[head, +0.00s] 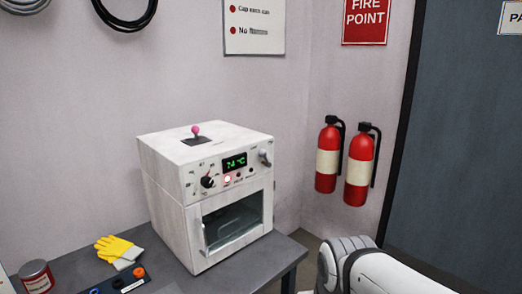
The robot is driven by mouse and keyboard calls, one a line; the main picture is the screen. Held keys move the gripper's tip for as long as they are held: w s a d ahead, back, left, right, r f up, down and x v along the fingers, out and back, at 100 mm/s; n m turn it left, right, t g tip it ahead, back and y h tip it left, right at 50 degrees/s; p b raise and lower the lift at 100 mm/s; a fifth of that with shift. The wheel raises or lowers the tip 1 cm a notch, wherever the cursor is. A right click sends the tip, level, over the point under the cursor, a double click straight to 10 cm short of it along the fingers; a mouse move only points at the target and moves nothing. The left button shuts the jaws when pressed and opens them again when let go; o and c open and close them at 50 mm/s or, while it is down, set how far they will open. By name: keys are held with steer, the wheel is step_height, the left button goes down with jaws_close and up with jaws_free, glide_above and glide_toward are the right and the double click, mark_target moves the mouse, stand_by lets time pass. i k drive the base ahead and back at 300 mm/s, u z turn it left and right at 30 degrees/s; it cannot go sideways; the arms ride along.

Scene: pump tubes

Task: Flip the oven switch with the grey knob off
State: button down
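The white oven (170,200) stands on a dark grey table against the wall, its front turned toward the lower right. The grey-knobbed switch (264,155) is at the right end of the upper front panel. It is small, and I cannot tell for sure which way it is set. A green display (234,162) on the panel reads about 74 °C. A small indicator light (228,179) below it glows. A second switch with a pink ball knob (195,130) stands up from the oven's top. My gripper is out of view; only white links of my arm show at the lower right.
A black dial (208,182) is at the panel's left, above the door handle (202,237). Yellow gloves (115,248), a red can (36,276) and a black button box (122,284) lie left of the oven. Two fire extinguishers (327,158) hang right. Space before the panel looks clear.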

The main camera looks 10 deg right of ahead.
mark_target(262, 152)
steer(key=z, duration=0.05)
steer(key=i, duration=0.9)
steer(key=u, duration=0.1)
